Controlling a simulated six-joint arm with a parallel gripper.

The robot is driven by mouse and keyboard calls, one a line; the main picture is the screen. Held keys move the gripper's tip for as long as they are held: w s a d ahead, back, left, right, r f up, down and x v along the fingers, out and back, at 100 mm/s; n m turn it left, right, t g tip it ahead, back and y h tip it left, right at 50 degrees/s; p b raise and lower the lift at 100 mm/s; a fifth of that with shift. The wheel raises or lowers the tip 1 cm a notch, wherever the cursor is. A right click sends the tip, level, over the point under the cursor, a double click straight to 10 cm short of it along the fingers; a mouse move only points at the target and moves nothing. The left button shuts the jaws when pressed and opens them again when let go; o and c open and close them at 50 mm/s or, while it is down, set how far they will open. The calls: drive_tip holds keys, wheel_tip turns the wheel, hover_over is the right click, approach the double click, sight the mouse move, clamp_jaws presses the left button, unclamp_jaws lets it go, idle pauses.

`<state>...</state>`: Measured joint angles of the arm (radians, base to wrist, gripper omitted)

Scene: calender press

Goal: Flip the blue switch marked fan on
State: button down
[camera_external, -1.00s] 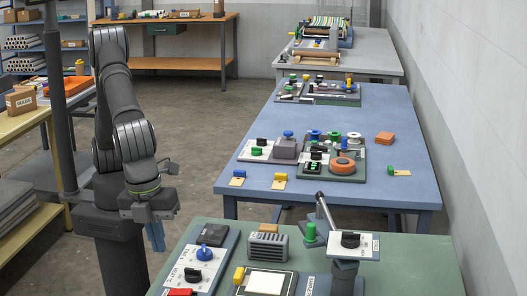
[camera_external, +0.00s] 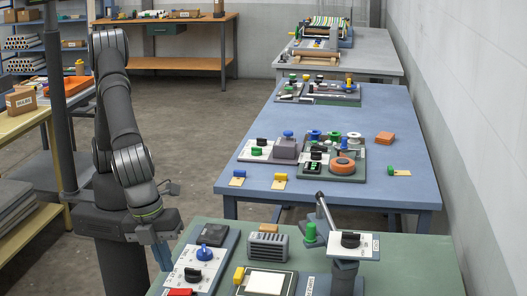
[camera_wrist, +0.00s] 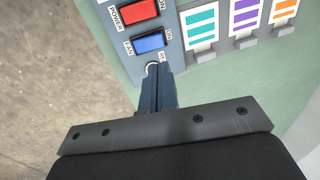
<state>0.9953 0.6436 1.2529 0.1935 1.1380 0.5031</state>
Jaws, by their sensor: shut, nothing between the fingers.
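The blue rocker switch (camera_wrist: 150,43) is in the upper middle of the wrist view, on a grey panel, with "FAN" on its left and "ON" on its right. Which side is pressed I cannot tell. Contact cannot be judged. In the external view my gripper (camera_external: 161,259) points down at the left edge of the green table; I cannot make out the blue switch there.
A red rocker switch (camera_wrist: 139,12) marked "POWER" sits right above the blue one. A panel with a blue knob (camera_external: 204,253) lies right of my gripper on the green table (camera_external: 420,262).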

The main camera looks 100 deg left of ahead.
drive_tip(key=x, duration=0.9)
